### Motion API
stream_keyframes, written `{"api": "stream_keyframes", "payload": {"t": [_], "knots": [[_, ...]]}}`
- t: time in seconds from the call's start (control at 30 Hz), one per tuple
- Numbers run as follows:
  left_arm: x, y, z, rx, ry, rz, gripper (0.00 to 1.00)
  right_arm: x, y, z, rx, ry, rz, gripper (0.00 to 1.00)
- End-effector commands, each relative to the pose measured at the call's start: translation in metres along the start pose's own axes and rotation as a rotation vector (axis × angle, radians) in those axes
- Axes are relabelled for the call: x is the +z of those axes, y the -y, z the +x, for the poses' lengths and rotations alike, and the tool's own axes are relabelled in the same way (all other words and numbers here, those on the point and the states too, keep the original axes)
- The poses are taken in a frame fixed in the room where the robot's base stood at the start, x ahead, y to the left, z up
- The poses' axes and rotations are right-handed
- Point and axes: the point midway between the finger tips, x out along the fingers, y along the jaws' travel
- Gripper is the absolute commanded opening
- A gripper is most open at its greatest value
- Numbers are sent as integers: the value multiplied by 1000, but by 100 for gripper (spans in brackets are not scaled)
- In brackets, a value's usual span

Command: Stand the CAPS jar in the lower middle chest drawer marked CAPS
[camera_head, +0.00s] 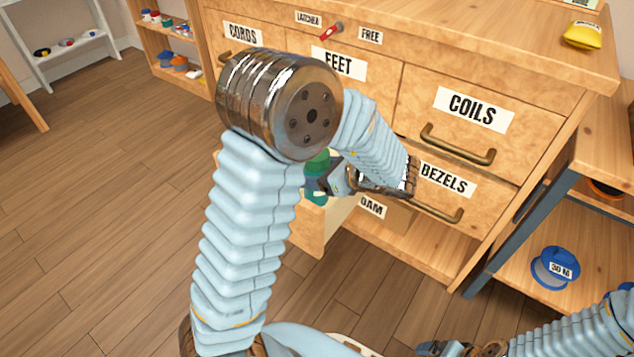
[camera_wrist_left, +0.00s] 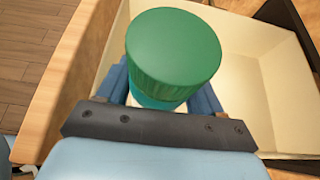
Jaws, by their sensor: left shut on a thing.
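The jar has a green lid (camera_head: 317,160) and a teal body, and no label shows on it. My left gripper (camera_head: 320,180) is shut on it. In the left wrist view the jar's lid (camera_wrist_left: 173,48) sits between the blue fingers, over the cream inside of an open drawer (camera_wrist_left: 285,100). That drawer (camera_head: 308,228) is pulled out low in the chest, and its front label is hidden. Whether the jar touches the drawer floor cannot be told. My right gripper (camera_head: 432,348) is at the bottom edge, partly cut off.
The chest also has drawers marked CORDS (camera_head: 241,34), FEET (camera_head: 338,64), COILS (camera_head: 474,109) and BEZELS (camera_head: 443,180), all seeming shut. My left arm hides much of the chest's middle. The floor at left is clear.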

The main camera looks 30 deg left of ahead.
Motion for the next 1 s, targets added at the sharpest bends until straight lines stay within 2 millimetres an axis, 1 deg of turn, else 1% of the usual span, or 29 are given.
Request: {"api": "stream_keyframes", "payload": {"t": [0.1,0.2,0.43,0.87,0.97,1.0], "knots": [[-17,-1,10,2,3,4,3,0,-1,5,-1,1,0,91],[-27,0,16,1,2,3,3,0,-2,7,-2,2,-1,91],[-27,0,15,0,1,0,3,0,-1,6,-2,2,-1,91],[-39,0,22,0,1,0,3,1,-5,19,-5,6,-2,91],[-38,0,21,0,1,0,3,1,-4,18,-5,6,-2,91],[-38,0,21,0,1,1,69,1,-4,18,-5,6,-2,91]]}}
